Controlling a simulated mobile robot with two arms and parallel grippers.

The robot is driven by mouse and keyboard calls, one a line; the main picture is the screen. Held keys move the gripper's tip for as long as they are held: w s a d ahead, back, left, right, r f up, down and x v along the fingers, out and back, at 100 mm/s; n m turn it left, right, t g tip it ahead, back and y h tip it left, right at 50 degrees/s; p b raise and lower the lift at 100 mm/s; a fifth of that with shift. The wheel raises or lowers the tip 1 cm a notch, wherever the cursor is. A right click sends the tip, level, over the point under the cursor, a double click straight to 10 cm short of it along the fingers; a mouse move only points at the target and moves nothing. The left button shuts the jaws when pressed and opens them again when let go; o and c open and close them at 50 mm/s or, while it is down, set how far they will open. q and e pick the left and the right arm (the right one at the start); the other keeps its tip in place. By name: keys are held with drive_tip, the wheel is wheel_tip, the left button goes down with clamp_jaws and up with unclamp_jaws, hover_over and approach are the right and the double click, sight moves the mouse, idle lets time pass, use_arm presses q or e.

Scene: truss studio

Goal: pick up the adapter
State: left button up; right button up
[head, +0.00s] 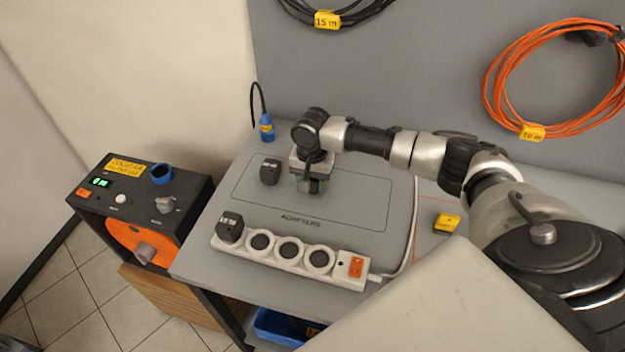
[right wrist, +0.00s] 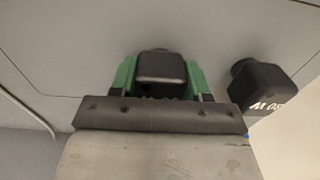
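A black adapter (right wrist: 160,68) shows in the right wrist view between the two green fingers of my right gripper (right wrist: 160,76). The fingers flank it closely on both sides; I cannot tell whether they press on it. In the head view my right gripper (head: 310,186) points down over the outlined adapters area, low at the table, and mostly hides this adapter. A second black adapter (head: 270,171) stands just left of the gripper; it also shows at the right of the wrist view (right wrist: 262,85) with white lettering. My left gripper is not in view.
A white power strip (head: 290,262) with another black adapter (head: 229,227) on its left end lies in front. A blue connector (head: 266,128) stands behind. A yellow tag (head: 447,222) lies right. A control box (head: 140,205) stands left of the table. Cable coils (head: 490,85) hang behind.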

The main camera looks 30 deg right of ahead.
drive_tip(key=shift+c, duration=1.1)
